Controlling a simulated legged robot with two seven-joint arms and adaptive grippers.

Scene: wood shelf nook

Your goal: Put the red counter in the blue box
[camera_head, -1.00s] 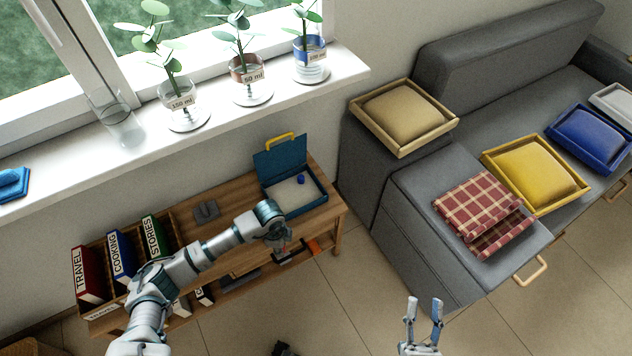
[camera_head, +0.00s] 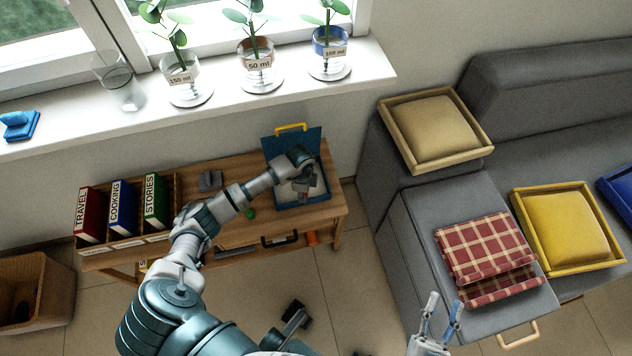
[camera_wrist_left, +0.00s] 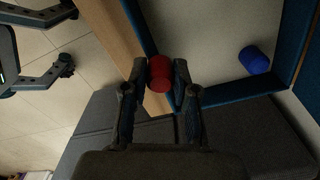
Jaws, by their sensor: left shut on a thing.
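The red counter (camera_wrist_left: 160,74) is a small cylinder between the fingertips of my left gripper (camera_wrist_left: 161,76), which is shut on it. In the head view my left gripper (camera_head: 303,193) is over the front part of the open blue box (camera_head: 285,205), whose lid (camera_head: 277,147) stands up behind. In the wrist view the counter overlaps the box's near wall and corner; its height over the floor cannot be told. A blue counter (camera_wrist_left: 254,60) lies inside on the pale floor. My right gripper (camera_head: 441,310) is open and empty, in front of the sofa.
The box stands at the right end of a wooden shelf unit (camera_head: 235,190). A green counter (camera_head: 250,214) and a grey item (camera_head: 210,180) lie on it, left of the box. Binders (camera_head: 123,205) stand at its left end. A windowsill with plant vessels (camera_head: 258,72) runs above.

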